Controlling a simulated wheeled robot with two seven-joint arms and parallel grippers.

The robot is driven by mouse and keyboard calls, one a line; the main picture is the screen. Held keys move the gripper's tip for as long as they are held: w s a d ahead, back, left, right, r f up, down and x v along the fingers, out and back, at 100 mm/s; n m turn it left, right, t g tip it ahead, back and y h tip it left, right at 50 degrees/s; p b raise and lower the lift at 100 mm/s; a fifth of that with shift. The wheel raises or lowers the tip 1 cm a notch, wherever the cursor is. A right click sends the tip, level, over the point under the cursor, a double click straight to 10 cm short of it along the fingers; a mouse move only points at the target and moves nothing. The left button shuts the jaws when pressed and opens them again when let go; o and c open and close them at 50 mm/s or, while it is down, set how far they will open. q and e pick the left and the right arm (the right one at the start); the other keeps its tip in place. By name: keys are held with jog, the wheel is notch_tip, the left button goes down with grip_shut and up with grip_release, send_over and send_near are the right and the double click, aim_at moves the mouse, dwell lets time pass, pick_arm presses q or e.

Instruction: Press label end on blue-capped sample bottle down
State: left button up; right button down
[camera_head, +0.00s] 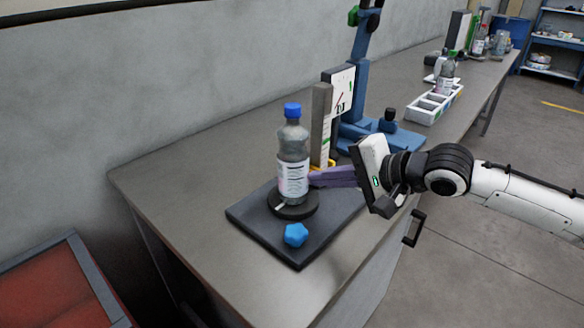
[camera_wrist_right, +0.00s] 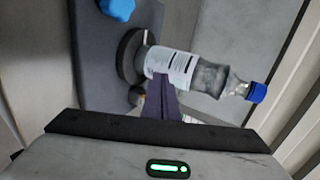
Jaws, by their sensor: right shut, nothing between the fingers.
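The blue-capped sample bottle (camera_head: 291,158) stands upright on a round black base (camera_head: 293,207) in the head view, with a white printed label (camera_head: 293,180) around its lower half. It also shows in the right wrist view (camera_wrist_right: 208,76), lying sideways in that picture, with its label (camera_wrist_right: 172,66). My right gripper (camera_head: 312,178) is shut and empty, its purple fingers reaching in from the right with their tips at the label's right side. In the right wrist view its fingertips (camera_wrist_right: 160,78) overlap the label's lower edge. I cannot tell whether they touch. My left gripper is not in view.
The base sits on a dark plate (camera_head: 249,219) with a blue knob (camera_head: 296,235) at its front. A grey upright post (camera_head: 320,125) and a blue stand (camera_head: 366,75) rise behind the bottle. A white divided tray (camera_head: 434,104) stands farther back on the bench.

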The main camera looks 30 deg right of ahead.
jog(key=shift+w+d+p, duration=0.3)
jog(key=shift+d+p, duration=0.2)
jog(key=shift+p, duration=0.25)
dwell(1.2)
